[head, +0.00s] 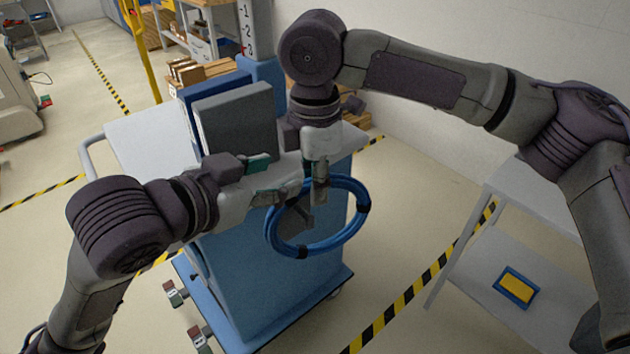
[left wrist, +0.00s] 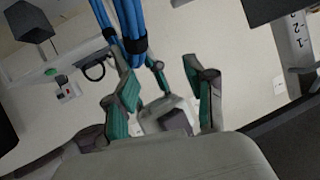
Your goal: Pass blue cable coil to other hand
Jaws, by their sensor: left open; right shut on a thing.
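The blue cable coil (head: 340,238) is a ring with black ties, hanging in front of the blue cart. My right gripper (head: 311,200) points down from above and is shut on the coil's upper part. My left gripper (head: 268,182) comes in from the left, open, with its fingers beside the coil's upper left; the overlap hides whether they touch it. In the left wrist view, the open left fingers (left wrist: 160,108) have green pads with a clear gap between them. Strands of the coil (left wrist: 131,18) with a black tie show at the top, near the left finger.
The blue cart (head: 245,275) stands behind the grippers, with a grey binder (head: 236,122) and a blue one upright on it. A grey table (head: 540,195) stands at right, a yellow-and-blue item (head: 516,287) on its lower shelf. Striped floor tape (head: 405,298) runs between.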

